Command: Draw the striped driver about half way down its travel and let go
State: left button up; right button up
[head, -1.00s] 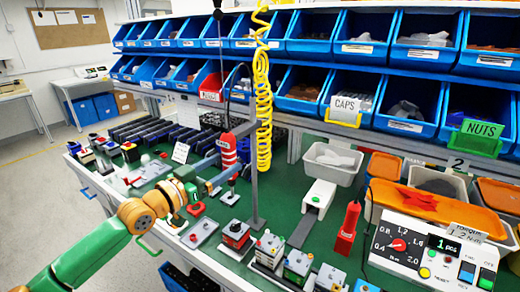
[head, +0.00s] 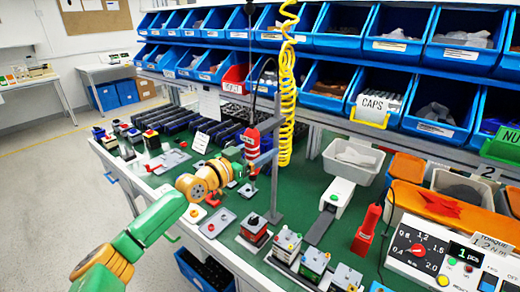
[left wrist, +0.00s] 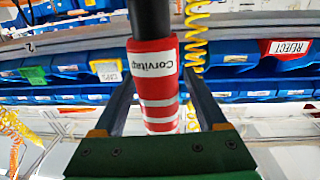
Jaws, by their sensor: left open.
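The striped driver (head: 252,143) is red with white bands and hangs upright at the stand in the middle of the bench. In the left wrist view the driver (left wrist: 158,88) has a white label and a black end at the top. My left gripper (head: 245,156) is at the driver in the head view. In the left wrist view its two fingers (left wrist: 158,98) stand apart, one on each side of the striped body. Gaps show at both sides, so it is open and not holding the driver. My right gripper is not in view.
A grey post (head: 276,165) stands just right of the driver, and a yellow coiled hose (head: 288,90) hangs beside it. Small switch boxes (head: 254,229) line the bench's front edge. A red hand tool (head: 367,229) stands farther right. Blue bins (head: 335,82) fill the back shelves.

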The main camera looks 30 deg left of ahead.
pick_arm(q)
grip_shut()
dwell(1.3)
